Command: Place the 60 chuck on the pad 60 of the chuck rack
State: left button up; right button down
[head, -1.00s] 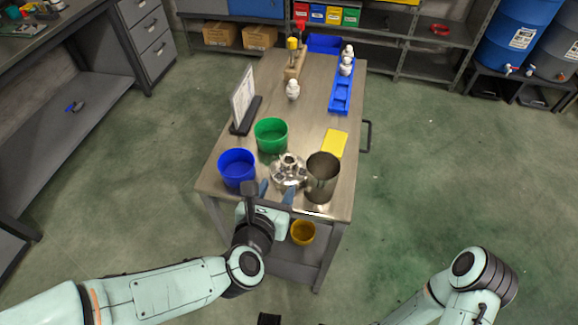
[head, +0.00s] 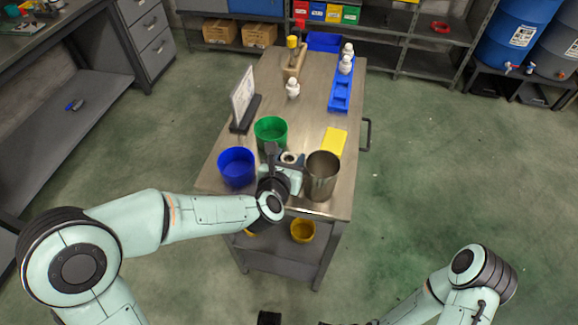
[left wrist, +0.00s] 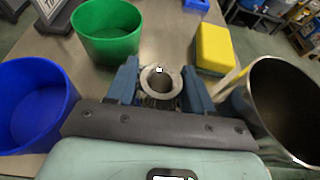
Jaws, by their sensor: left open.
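A silver metal piece with a ring-shaped top (head: 290,158) stands on the table, its flanged base now mostly hidden by my left gripper. My left gripper (left wrist: 161,78) is open, with one blue-grey finger on each side of the ring (left wrist: 150,79); I cannot tell whether they touch it. A blue rack (head: 340,96) at the table's right has two white pieces (head: 346,65) at its far end and bare slots nearer. Another white piece (head: 293,88) stands on the table left of it. No 60 marking is readable, so I cannot tell which piece is the 60 chuck.
Close around my left gripper stand a blue bin (head: 237,168), a green bin (head: 271,131), a steel cup (head: 321,176) and a yellow block (head: 334,142). A sign (head: 243,98) stands at the table's left edge. The middle of the tabletop is fairly clear.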

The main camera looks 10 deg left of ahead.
pick_arm(q)
grip_shut()
jog(key=shift+r, duration=0.1)
